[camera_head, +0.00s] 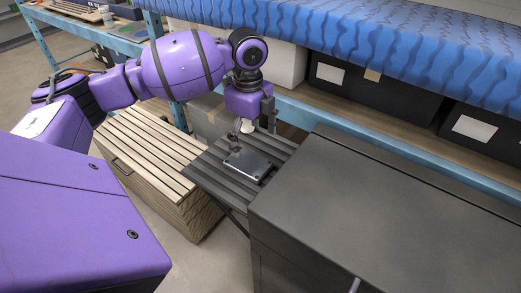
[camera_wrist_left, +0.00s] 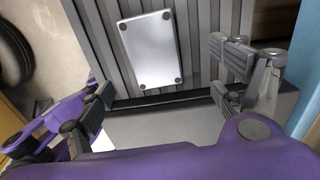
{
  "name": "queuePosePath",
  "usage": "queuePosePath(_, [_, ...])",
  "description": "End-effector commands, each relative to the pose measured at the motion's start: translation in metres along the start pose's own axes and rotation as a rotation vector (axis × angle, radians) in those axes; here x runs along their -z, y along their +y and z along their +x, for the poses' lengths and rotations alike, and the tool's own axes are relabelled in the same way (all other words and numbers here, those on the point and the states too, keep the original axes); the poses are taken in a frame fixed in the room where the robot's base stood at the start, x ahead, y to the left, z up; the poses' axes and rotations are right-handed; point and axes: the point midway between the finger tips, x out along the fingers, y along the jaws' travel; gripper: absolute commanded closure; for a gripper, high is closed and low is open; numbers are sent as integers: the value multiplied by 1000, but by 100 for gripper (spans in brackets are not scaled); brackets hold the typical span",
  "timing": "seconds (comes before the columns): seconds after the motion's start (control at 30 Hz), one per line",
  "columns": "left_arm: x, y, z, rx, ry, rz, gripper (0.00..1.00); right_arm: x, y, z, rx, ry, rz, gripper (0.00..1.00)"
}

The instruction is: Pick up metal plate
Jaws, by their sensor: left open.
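The metal plate (camera_head: 250,165) is a flat grey rectangle with small round dark spots at its corners. It lies on a dark slatted stand (camera_head: 212,176). In the left wrist view the metal plate (camera_wrist_left: 150,49) lies on the slats, beyond the fingers. My left gripper (camera_head: 240,134) is above the stand near the plate's far edge. In the left wrist view the left gripper (camera_wrist_left: 160,98) shows its fingers wide apart with nothing between them. The fingers look apart from the plate. My right gripper is not in view.
A wooden slatted chest (camera_head: 150,145) stands left of the stand. A large dark grey box (camera_head: 400,215) stands close on the right and rises above the slats. Behind runs a blue shelf rack (camera_head: 310,118) with dark bins (camera_head: 400,100) and a blue patterned mattress (camera_head: 380,35).

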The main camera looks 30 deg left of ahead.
Motion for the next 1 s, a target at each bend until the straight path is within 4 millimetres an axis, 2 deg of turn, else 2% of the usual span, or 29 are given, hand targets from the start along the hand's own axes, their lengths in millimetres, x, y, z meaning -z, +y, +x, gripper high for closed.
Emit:
queuePosePath(0.2, [0,1,23,-4,0,0,12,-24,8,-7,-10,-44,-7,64])
queuePosePath(0.3, [-1,2,30,-3,-1,-1,12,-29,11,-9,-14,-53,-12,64])
queuePosePath(0.63, [-4,4,73,-1,0,-1,12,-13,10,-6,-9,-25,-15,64])
queuePosePath(0.87, [-4,4,78,1,-1,0,12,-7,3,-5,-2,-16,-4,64])
queuePosePath(1.0, [-4,4,77,1,-1,0,28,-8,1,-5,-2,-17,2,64])
